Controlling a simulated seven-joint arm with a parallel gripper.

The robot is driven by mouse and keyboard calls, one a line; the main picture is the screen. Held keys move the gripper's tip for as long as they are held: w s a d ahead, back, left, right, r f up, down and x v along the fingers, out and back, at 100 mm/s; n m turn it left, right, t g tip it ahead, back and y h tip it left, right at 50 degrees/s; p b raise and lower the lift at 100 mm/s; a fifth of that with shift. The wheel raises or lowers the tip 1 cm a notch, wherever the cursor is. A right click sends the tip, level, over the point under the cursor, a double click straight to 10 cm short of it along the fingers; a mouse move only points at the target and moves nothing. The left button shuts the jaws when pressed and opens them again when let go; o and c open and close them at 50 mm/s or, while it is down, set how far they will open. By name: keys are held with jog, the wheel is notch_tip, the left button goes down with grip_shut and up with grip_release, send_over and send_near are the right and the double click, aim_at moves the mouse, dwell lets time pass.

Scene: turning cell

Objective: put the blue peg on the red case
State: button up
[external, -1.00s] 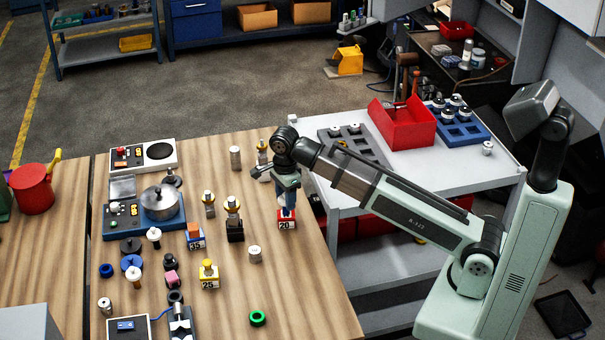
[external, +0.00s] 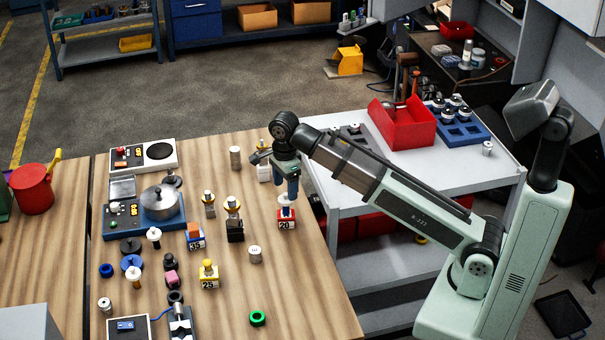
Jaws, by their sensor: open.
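The red case (external: 287,224), marked 20, sits on the wooden table near its right side. A small blue peg (external: 285,212) with a pale top stands upright on the red case, as far as this small view shows. My gripper (external: 287,197) points down just above it with its fingers apart, around or just over the pale top. Whether a finger still touches the peg is too small to tell.
Beside it to the left stand a dark case (external: 235,236) with a ringed peg and a blue case (external: 195,242) marked 35. A yellow case (external: 209,281) and a green ring (external: 257,318) lie nearer. The grey cart (external: 335,200) is to the right.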

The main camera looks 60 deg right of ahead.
aim_at(286, 193)
jog(key=shift+r, duration=1.6)
jog(key=shift+f, duration=0.1)
jog(key=shift+f, duration=3.9)
jog(key=shift+r, duration=1.8)
jog(key=shift+f, duration=0.1)
